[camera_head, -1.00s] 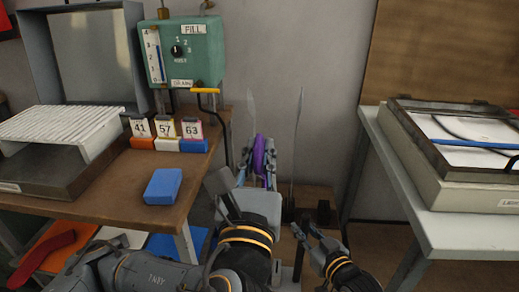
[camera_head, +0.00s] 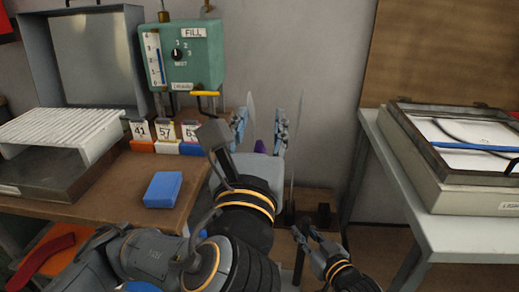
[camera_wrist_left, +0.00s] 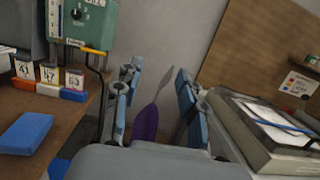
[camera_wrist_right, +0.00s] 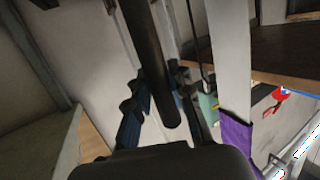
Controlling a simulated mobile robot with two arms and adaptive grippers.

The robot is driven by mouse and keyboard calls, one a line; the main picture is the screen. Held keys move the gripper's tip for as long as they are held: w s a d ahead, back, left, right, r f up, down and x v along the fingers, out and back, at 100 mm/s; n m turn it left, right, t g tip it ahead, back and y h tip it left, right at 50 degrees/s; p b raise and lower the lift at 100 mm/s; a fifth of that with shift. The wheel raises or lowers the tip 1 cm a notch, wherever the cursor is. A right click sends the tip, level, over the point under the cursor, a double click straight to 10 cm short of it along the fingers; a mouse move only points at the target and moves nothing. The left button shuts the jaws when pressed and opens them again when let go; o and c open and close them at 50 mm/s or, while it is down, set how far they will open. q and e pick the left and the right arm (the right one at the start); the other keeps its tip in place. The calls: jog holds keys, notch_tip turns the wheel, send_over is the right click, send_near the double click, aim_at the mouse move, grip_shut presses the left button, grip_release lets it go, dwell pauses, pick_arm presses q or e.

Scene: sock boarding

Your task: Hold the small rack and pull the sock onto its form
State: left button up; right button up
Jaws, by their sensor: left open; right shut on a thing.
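The purple sock (camera_head: 262,147) is mostly hidden behind my left gripper in the head view. In the left wrist view the sock (camera_wrist_left: 146,124) is around a thin grey form (camera_wrist_left: 158,92), whose upper part stands bare above it. The sock (camera_wrist_right: 237,140) and the pale form (camera_wrist_right: 231,60) also show in the right wrist view. My left gripper (camera_head: 261,128) is open, its fingers on either side of the form above the sock. My right gripper (camera_head: 303,233) is low at the right, shut on a dark post of the small rack (camera_wrist_right: 160,70).
A second thin upright form (camera_head: 297,135) stands right of my left gripper. The brown table (camera_head: 125,185) at left bears a blue block (camera_head: 162,189), numbered cards and a green fill box (camera_head: 190,55). A grey table (camera_head: 428,205) with a framed case stands at right.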

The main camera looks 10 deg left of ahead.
pick_arm(q)
jog(key=shift+r, duration=1.9)
pick_arm(e)
jog(key=o, duration=0.9)
jog(key=shift+o, duration=0.2)
